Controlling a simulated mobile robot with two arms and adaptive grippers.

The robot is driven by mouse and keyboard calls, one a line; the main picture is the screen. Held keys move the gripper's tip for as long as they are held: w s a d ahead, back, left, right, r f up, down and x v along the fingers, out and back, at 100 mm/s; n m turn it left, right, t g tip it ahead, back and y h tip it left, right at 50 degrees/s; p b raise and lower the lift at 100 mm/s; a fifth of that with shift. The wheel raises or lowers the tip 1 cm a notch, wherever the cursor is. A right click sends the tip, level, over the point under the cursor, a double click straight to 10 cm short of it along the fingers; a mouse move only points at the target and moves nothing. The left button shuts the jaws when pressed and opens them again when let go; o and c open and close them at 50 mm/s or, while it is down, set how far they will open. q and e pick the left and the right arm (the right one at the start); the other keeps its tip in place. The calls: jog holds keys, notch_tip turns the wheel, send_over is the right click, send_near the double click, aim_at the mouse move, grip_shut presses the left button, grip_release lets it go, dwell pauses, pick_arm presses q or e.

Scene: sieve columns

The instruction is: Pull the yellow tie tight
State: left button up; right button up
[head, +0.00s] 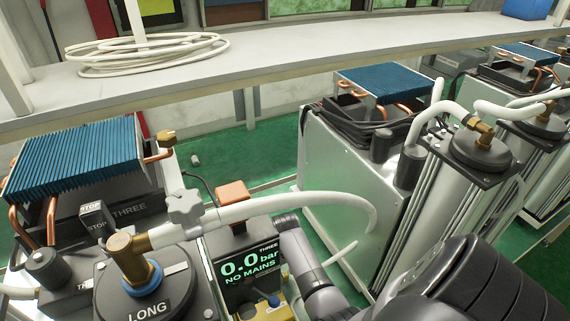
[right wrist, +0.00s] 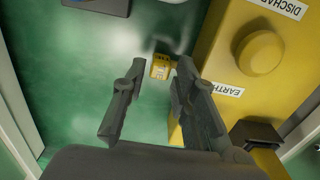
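A small yellow piece with dark lettering (right wrist: 160,67), which looks like the yellow tie, shows in the right wrist view beyond my fingertips, against the green floor. My right gripper (right wrist: 161,72) is open, its two grey fingers apart with the yellow piece in line with the gap. I cannot tell how far off it is; the fingers are not closed on it. In the head view my right arm reaches down beside the display unit (head: 246,265), and its fingertips are hidden. My left gripper is not in view.
A yellow housing (right wrist: 225,45) with a round knob and an EARTH label stands close beside the right finger. In the head view a white hose (head: 270,204) runs above the display reading 0.0 bar, NO MAINS. A shelf (head: 290,62) crosses behind.

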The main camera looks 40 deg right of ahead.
jog(key=shift+f, duration=1.15)
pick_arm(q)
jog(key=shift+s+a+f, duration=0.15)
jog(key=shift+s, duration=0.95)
pick_arm(e)
jog(key=shift+c, duration=0.2)
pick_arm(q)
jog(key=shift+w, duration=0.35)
pick_arm(e)
grip_shut()
